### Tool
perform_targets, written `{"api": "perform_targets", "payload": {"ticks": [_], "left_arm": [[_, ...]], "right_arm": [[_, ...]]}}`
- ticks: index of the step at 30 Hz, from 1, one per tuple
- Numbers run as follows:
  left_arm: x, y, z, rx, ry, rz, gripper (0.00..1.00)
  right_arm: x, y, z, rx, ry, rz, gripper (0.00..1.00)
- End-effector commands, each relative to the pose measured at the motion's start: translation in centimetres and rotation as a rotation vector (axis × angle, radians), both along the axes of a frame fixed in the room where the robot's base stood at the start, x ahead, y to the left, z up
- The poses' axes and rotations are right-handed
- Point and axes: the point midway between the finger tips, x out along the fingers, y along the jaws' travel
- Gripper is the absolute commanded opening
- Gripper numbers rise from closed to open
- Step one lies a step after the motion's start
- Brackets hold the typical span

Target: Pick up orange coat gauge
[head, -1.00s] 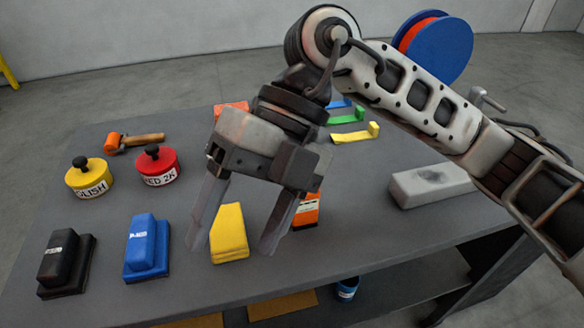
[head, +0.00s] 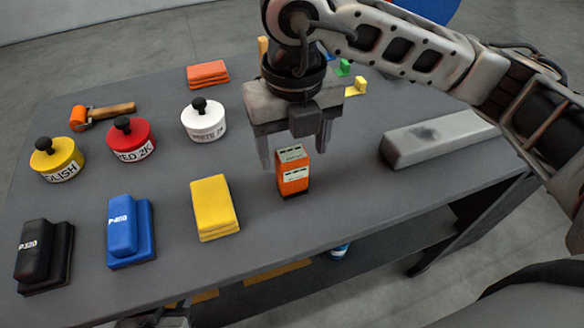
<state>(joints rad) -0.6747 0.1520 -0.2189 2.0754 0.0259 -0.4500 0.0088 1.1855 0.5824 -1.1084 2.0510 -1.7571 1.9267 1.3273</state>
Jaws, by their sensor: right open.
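The orange coat gauge (head: 293,172) is a small upright box with a grey top face and white labels, standing on the grey table in the head view. My right gripper (head: 297,152) points down over it, its fingers apart. One finger is to the left of the gauge's top and the other to the right and slightly behind. The gripper is open and empty; I cannot tell whether a finger touches the gauge. My left gripper is not clearly seen.
A yellow cloth stack (head: 215,207) lies left of the gauge, and a grey block (head: 440,137) lies right. A white lidded pot (head: 204,121), a red pot (head: 131,140) and a blue sanding block (head: 130,231) stand further left. Table in front of the gauge is clear.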

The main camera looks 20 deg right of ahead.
Motion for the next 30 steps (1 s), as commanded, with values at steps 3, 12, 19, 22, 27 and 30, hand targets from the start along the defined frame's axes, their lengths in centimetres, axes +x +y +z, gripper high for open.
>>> {"api": "perform_targets", "payload": {"ticks": [3, 12, 19, 22, 27, 30], "left_arm": [[0.2, 0.0, 0.3, 0.0, -0.004, 0.0, 0.36], [0.4, 0.1, 1.0, 0.009, -0.01, -0.001, 0.36], [0.3, 0.1, 0.5, 0.011, -0.002, 0.001, 0.36], [0.2, 0.1, 0.4, 0.01, 0.001, 0.001, 0.36], [0.2, 0.1, 0.4, 0.01, 0.001, 0.001, 0.36], [0.3, 0.1, 0.4, 0.01, 0.001, 0.001, 0.36]], "right_arm": [[-0.1, 0.0, -0.7, 0.0, 0.002, 0.001, 0.67], [-0.3, 0.2, -4.8, -0.001, 0.004, 0.0, 0.67], [-0.2, 0.3, -5.5, 0.001, 0.0, 0.002, 0.67], [-0.2, 0.3, -5.5, 0.001, 0.0, 0.001, 0.67], [-0.2, 0.3, -5.5, 0.001, 0.0, 0.001, 0.2], [-0.2, 0.3, -5.5, 0.001, 0.0, 0.001, 0.15]]}}
